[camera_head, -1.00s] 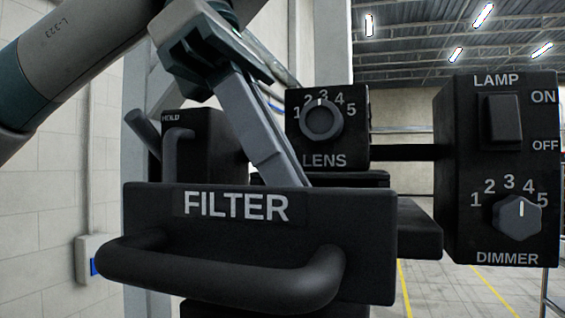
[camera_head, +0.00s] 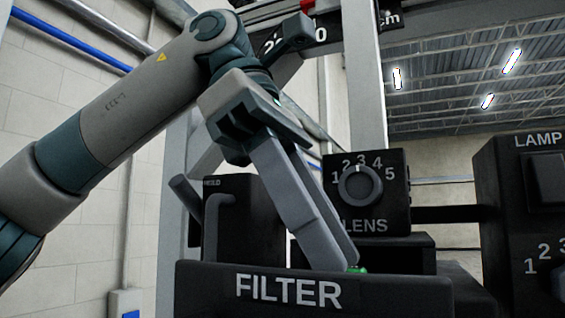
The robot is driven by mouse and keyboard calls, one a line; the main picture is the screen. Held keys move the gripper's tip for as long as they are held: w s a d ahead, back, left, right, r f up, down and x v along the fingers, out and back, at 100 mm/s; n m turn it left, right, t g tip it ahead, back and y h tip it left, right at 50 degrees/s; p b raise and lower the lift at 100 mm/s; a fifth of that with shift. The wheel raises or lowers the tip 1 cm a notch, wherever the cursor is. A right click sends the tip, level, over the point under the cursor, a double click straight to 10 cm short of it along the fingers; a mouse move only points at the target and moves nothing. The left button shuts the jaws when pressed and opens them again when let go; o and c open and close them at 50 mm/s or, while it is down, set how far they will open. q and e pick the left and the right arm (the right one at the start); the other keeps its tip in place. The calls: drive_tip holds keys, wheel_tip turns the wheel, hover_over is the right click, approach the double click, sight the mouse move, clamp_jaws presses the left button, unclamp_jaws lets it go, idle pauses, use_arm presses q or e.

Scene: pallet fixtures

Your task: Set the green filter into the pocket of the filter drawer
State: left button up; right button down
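The filter drawer's black front panel (camera_head: 400,296), labelled FILTER, spans the bottom of the view. My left gripper (camera_head: 345,266) reaches down from the upper left, its fingers side by side and pointing down behind the panel's top edge. A small green sliver, the green filter (camera_head: 357,269), shows at the fingertips just above that edge. Most of the filter and the drawer pocket are hidden behind the panel and fingers, so I cannot tell whether the fingers grip it or whether it is seated. My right gripper is not in view.
Behind the drawer stand a black LENS box (camera_head: 395,205) with a dial and a black box with a lever handle (camera_head: 218,225). A black box with lamp switch and dimmer (camera_head: 500,220) stands at the right. Grey posts rise behind.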

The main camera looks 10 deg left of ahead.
use_arm(q)
drive_tip(key=v, duration=1.1)
drive_tip(key=shift+r, duration=0.2)
drive_tip(key=shift+a, duration=0.1)
idle(1.2)
